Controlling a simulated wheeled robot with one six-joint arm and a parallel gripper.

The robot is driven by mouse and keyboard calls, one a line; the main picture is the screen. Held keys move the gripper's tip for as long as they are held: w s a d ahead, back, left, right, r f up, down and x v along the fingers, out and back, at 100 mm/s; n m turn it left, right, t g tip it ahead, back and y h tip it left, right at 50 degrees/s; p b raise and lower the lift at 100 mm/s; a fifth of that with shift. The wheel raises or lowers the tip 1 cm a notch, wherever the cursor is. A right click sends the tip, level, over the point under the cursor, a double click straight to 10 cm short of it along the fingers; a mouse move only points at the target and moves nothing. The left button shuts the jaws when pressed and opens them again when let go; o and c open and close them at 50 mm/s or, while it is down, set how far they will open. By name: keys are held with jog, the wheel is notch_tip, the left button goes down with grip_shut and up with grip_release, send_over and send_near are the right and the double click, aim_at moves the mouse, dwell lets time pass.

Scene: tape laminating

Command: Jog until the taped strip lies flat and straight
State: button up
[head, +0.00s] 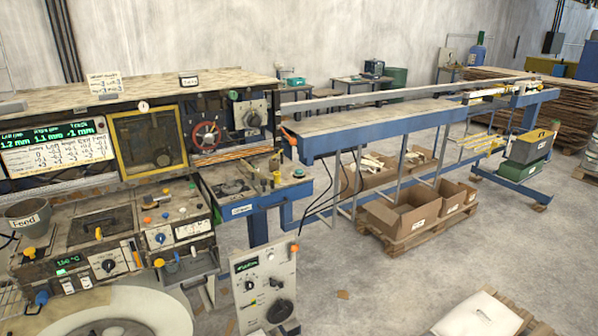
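A copper-brown strip (232,153) shows as thin, straight-looking bands below the red handwheel (206,137) on the laminating machine. It is too small to tell whether it lies flat. A lit display (55,145) at the left reads about 1.2 mm, 1.1 mm and what looks like -1 mm, the last under a word like Track. A grey control box (265,290) with a green screen, knobs and a dark dial stands at bottom centre. Other knob panels sit at the lower left (115,258) and beside the handwheel (250,118). I cannot tell which control is the jog. My gripper is not in view.
A long blue-framed table (375,125) runs back to the right from the machine. Open cardboard boxes (400,212) stand on a pallet below it. A white sack (478,315) lies at bottom right. The concrete floor between box and sack is mostly clear.

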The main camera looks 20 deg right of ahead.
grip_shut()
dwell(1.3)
